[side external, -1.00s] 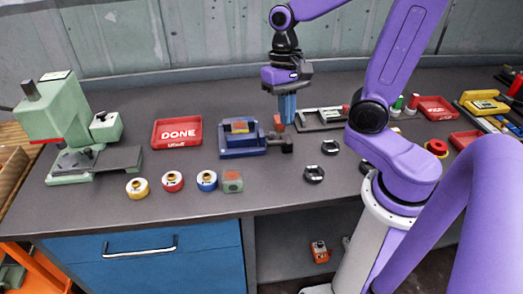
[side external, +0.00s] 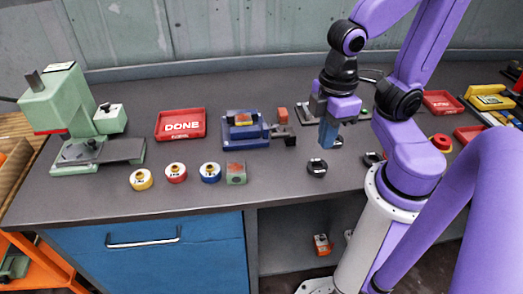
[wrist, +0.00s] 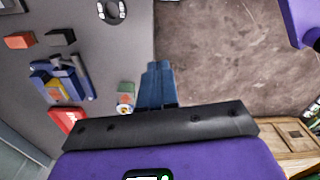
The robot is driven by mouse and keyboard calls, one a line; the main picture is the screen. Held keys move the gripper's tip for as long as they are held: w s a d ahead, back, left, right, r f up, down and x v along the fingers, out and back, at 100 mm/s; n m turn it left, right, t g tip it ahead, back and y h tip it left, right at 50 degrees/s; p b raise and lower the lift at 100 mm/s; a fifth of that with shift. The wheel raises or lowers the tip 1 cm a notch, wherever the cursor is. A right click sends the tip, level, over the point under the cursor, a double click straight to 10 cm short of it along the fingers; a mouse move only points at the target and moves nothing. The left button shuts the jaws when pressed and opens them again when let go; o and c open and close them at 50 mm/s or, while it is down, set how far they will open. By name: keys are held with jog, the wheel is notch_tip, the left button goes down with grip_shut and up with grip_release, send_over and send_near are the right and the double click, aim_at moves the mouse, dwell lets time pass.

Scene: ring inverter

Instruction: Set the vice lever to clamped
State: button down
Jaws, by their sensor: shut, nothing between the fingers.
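The blue vice (side external: 258,131) stands at the middle of the bench, with an orange and yellow piece (side external: 240,118) in its jaws. It also shows at the left of the wrist view (wrist: 82,78). A dark piece (side external: 288,139) sits at the vice's right end; I cannot tell whether it is the lever or how the lever is set. My gripper (side external: 327,143) is above the bench, to the right of the vice and apart from it. Its blue fingers (wrist: 158,85) are shut and empty.
A red block (side external: 283,115) sits behind the dark piece. A black ring (side external: 317,167) lies below my gripper. A red DONE tray (side external: 181,125), a green press (side external: 70,100), several coloured rollers (side external: 176,172) and a green-grey block (side external: 236,173) are to the left.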

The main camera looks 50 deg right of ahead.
jog(key=s+n, duration=0.1)
notch_tip(320, 180, up, 2)
jog(key=m+g+y, duration=0.3)
jog(key=g, duration=0.1)
send_over(279, 132)
jog(key=w+d, duration=0.4)
jog(key=d, duration=0.1)
jog(key=x, duration=0.9)
jog(key=a+x, duration=0.1)
jog(key=x, duration=0.3)
jog(key=shift+w+a+f, duration=0.15)
jog(key=shift+w+f, duration=0.15)
